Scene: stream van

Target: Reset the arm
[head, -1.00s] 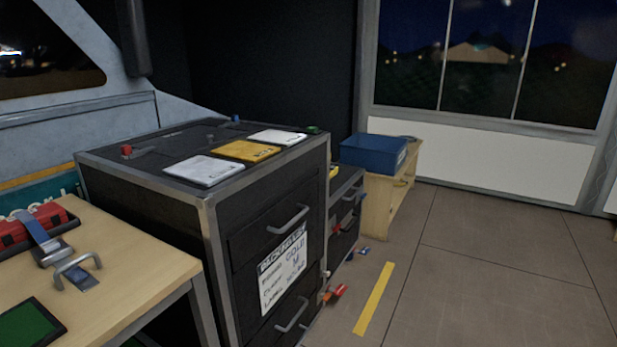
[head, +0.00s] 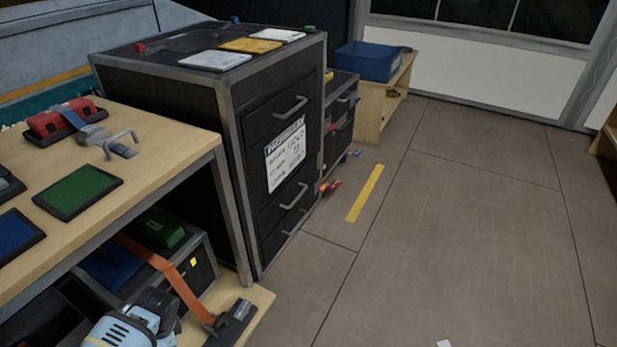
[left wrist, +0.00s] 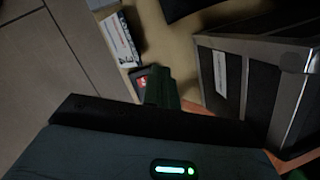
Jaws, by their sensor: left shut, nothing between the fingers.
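My left gripper (left wrist: 161,88) shows in the left wrist view as dark, close-set fingers beyond the wrist body with its lit green light. It is shut with nothing between the fingers. It is over or near a wooden surface, beside a black metal-edged case (left wrist: 214,75). In the head view I cannot make out its fingers. A light blue and black shape at the lower left there may be part of my arm or a tool. My right gripper is in neither view.
The wooden bench (head: 165,135) holds a red case (head: 60,118), a green mat (head: 78,190) and a blue mat (head: 14,235). Below is a strapped black case (head: 205,270). A black drawer cabinet (head: 165,85) stands behind, a blue bin (head: 368,62) beyond. Floor at right is mostly clear.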

